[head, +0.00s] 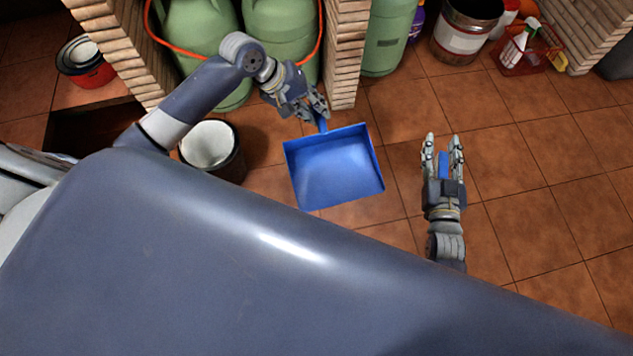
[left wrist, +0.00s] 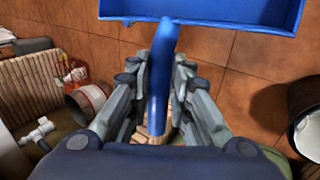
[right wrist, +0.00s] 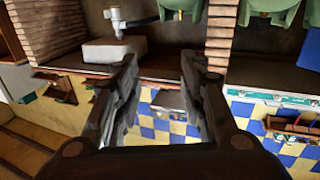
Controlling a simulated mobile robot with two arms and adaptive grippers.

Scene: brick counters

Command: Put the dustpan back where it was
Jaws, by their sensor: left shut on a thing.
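The blue dustpan (head: 335,170) hangs in the middle of the head view, its open pan facing up toward the camera. My left gripper (head: 314,110) is shut on its handle at the pan's far side. In the left wrist view the blue handle (left wrist: 160,85) runs between the fingers (left wrist: 163,62), and the pan (left wrist: 215,12) shows at the top edge. Whether the pan touches the floor I cannot tell. My right gripper (head: 443,142) is to the right of the dustpan, apart from it. Its fingers (right wrist: 158,68) are spread with nothing between them.
Green gas cylinders (head: 283,35) with an orange hose stand beyond, between brick pillars (head: 347,50). A dark bucket (head: 228,165) is left of the dustpan. A metal pot (head: 466,30) and a red caddy (head: 527,60) stand at the back right. Tiled floor (head: 540,200) at right is clear.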

